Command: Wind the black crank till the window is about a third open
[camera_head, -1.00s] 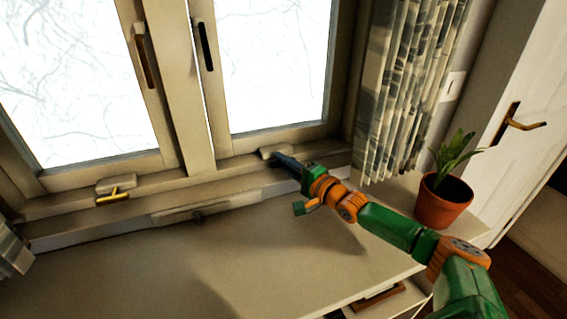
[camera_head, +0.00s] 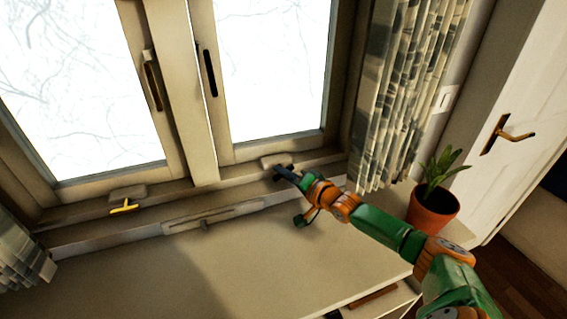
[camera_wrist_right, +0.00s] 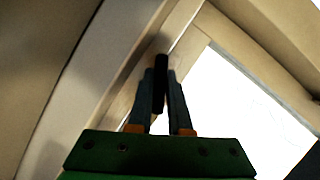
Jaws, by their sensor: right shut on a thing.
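The black crank (camera_wrist_right: 160,85) shows as a dark handle between the fingers in the right wrist view. Its pale housing (camera_head: 276,160) sits on the sill below the right window sash (camera_head: 229,153). My right gripper (camera_head: 279,173) is shut on the crank handle; its fingers (camera_wrist_right: 161,100) lie on both sides of it. In the head view the gripper hides most of the crank. A narrow bright strip shows between the right sash and the centre post (camera_head: 180,90). How far the sash stands open is hard to tell. My left gripper is not in view.
A yellow crank (camera_head: 124,207) is on the left part of the sill. A potted plant (camera_head: 432,205) stands on the right of the worktop (camera_head: 250,255), by the patterned curtain (camera_head: 395,100). The worktop's middle is clear. A white door (camera_head: 510,80) is at far right.

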